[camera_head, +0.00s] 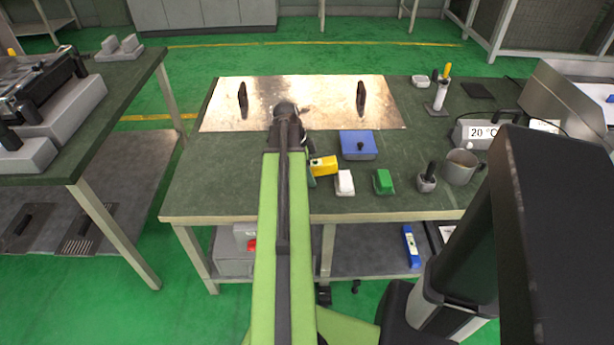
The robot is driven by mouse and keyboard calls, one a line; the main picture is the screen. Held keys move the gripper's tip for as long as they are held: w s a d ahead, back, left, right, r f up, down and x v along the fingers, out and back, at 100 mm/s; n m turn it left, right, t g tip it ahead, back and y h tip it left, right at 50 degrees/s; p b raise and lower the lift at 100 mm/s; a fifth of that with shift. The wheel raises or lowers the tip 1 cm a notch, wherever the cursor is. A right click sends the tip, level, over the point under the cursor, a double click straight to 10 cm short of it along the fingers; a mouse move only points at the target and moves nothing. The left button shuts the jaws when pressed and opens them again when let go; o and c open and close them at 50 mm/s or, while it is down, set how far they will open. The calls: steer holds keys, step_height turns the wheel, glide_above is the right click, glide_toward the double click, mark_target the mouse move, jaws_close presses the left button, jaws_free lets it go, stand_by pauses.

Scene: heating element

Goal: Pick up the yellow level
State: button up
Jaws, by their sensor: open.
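A small yellow block (324,166), which looks like the yellow level, lies on the green-topped workbench (230,185), just right of my green arm. Its left end is close to the arm and partly hidden. My gripper (311,172) is mostly hidden behind the arm, at the block's left side; only a dark and green sliver shows. The jaws are open. I cannot tell whether they touch the block or surround it.
A white block (345,182), a green block (383,181) and a blue box (358,144) stand close to the right. A metal plate with handles (335,95) lies behind. A mug (461,166) is further right. The bench's front left is clear.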

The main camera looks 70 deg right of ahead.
mark_target(314, 165)
jaws_close()
stand_by(0.3)
steer(key=shift+r, duration=0.15)
steer(key=r+p, duration=0.5)
steer(key=shift+s+a, duration=0.1)
steer(key=shift+s, duration=0.3)
steer(key=s+a+r+p, duration=0.1)
steer(key=s+r+p, duration=0.4)
steer(key=s, duration=0.5)
steer(key=shift+s+a+r+p, duration=0.4)
steer(key=shift+p, duration=0.1)
